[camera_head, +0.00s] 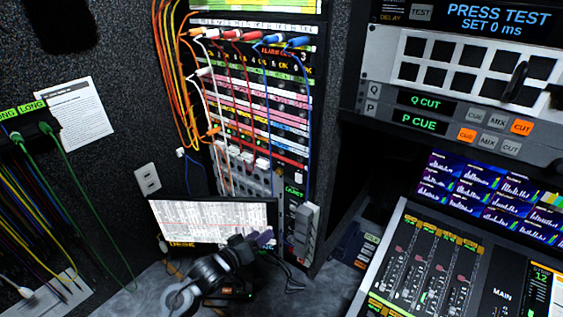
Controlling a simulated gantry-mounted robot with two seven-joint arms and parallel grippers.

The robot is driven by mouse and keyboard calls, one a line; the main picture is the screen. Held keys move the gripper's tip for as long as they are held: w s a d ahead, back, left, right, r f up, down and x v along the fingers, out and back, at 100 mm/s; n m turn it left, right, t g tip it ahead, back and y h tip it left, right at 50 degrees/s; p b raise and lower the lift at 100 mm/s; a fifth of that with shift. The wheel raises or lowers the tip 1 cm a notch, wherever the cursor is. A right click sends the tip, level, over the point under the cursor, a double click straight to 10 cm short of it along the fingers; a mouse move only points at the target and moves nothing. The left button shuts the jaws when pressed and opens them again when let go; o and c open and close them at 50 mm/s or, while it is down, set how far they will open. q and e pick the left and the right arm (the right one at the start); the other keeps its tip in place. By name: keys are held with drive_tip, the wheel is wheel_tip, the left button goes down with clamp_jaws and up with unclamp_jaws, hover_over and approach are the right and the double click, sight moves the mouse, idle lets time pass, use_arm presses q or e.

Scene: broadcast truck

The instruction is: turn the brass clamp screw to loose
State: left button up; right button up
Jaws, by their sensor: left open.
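I cannot make out the brass clamp screw; it is hidden or too small to tell in this view. My left arm comes in from the bottom, left of centre, and reaches up and right past the monitor's lower edge. My left gripper (287,274) is open and looks empty, in front of the foot of the patch rack. Its dark fingers are small and hard to separate from the dark background. My right gripper is not in view.
A tall patch rack (262,118) with coloured cables fills the centre. A tilted monitor (212,222) stands low before it, beside a grey block-shaped part (305,228). A fader console (437,262) and button panel (470,70) take the right; green cables (90,200) hang left.

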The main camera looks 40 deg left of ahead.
sight(277, 173)
use_arm(q)
drive_tip(key=w+a+r+n+t+p, duration=0.1)
drive_tip(key=w+a+r+p, duration=0.1)
drive_tip(key=r, duration=0.4)
drive_tip(key=w+a+r+n+t+p, duration=0.1)
drive_tip(key=w+a+r+t, duration=0.15)
drive_tip(key=r, duration=0.25)
drive_tip(key=shift+g, duration=0.45)
drive_tip(key=w, duration=0.8)
drive_tip(key=shift+w+a+r+p, duration=0.15)
drive_tip(key=shift+a+r+p, duration=0.05)
drive_tip(key=shift+a+p, duration=0.1)
drive_tip(key=shift+w, duration=0.8)
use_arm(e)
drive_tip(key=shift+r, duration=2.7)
use_arm(q)
drive_tip(key=shift+c, duration=0.3)
clamp_jaws()
